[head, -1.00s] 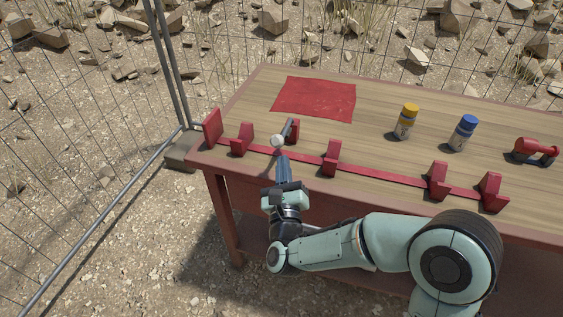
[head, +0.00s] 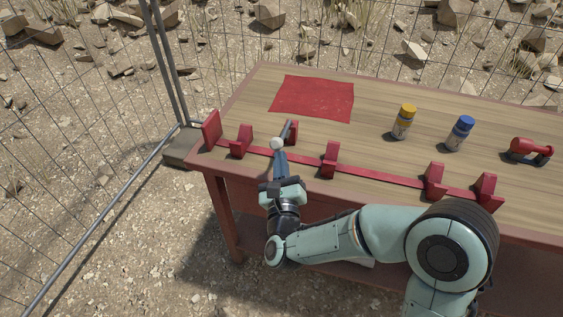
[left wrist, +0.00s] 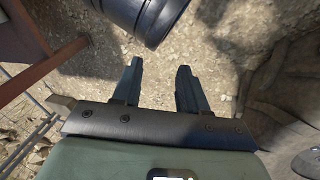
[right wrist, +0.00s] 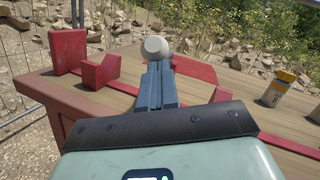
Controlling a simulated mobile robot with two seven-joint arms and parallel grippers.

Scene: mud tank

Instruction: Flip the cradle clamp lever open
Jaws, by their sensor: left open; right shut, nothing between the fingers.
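The clamp lever shows as a short grey bar (head: 286,130) with a pale ball knob (head: 277,143). It leans from a red bracket (head: 293,132) towards the table's front edge. The knob also shows in the right wrist view (right wrist: 155,47), just beyond my fingertips. My right gripper (head: 279,154) is shut and empty, its tips at the near side of the knob. Whether they touch it I cannot tell. In the right wrist view the fingers hide the lever's lower part. My left gripper (left wrist: 160,66) is open and empty over gravel, out of the head view.
Red brackets (head: 330,160) stand along a red rail (head: 375,178) at the front of the wooden table (head: 235,119). A wire fence borders the left.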

